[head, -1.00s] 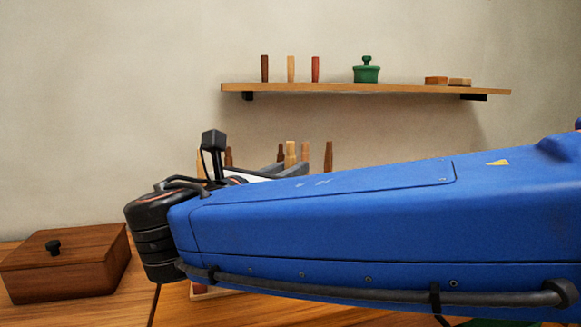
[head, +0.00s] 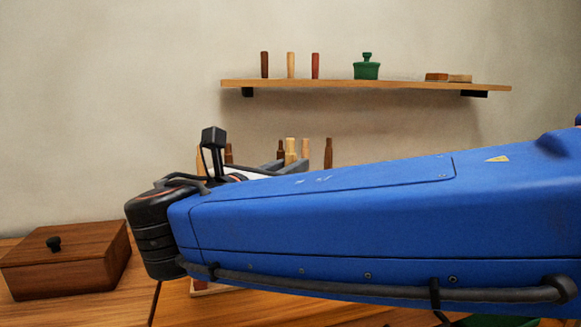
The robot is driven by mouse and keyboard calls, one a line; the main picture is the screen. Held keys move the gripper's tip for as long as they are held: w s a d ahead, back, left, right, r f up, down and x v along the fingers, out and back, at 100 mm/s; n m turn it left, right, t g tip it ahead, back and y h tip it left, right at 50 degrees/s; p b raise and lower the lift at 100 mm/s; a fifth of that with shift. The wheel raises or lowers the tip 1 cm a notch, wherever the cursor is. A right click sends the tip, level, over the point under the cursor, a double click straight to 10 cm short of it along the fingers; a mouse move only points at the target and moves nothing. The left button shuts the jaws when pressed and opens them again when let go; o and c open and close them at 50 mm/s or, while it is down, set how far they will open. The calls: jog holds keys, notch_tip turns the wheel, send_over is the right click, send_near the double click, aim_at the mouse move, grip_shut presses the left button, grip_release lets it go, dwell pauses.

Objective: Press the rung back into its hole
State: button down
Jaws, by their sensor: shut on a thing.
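My blue arm crosses the head view from the right and covers most of the work area.
A brown lidded box (head: 66,260) with a black knob stands on the wooden table (head: 178,304) at left. A wall shelf (head: 330,86) holds three pegs, a green lidded pot (head: 367,68) and small wooden blocks (head: 448,78). A grey edge (head: 270,166) shows behind the arm.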

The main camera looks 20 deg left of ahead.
jog(key=shift+f, duration=0.95)
dwell(0.6)
jog(key=c, duration=1.6)
grip_release()
jog(key=shift+s, duration=0.1)
jog(key=v, duration=1.7)
jog(key=shift+a, duration=0.15)
